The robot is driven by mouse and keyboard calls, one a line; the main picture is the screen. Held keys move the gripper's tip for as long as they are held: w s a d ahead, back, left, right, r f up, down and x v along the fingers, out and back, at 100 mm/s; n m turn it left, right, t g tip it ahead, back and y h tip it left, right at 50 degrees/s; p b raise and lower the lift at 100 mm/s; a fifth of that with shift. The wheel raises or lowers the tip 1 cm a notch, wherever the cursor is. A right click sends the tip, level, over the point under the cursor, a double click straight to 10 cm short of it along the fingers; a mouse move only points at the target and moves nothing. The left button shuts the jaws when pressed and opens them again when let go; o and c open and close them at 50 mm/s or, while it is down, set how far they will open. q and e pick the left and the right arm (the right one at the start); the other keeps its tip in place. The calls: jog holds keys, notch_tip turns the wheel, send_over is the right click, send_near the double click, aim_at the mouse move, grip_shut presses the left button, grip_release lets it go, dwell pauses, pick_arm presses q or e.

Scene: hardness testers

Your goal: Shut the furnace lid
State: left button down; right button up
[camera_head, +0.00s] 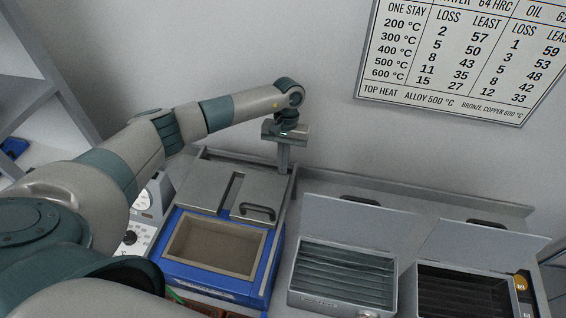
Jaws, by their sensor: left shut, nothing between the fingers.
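The furnace (265,262) is a blue box with an open, empty beige-rimmed chamber (216,246) on top. Its grey lid (210,188) lies back behind the chamber, with a dark slot down its middle and a dark handle (258,212) near its front right. The chamber is uncovered. My left gripper (284,166) is shut and empty. It points down by the back right corner of the lid; whether it touches the lid I cannot tell. My right gripper is not in view.
Two metal tanks with ribbed insides, one in the middle (298,292) and one at the right (524,299), stand right of the furnace with their lids open. A dial instrument (141,203) is left of it. A printed chart (460,60) hangs on the wall.

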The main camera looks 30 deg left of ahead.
aim_at(268, 218)
pick_arm(q)
jog(key=shift+s, duration=0.15)
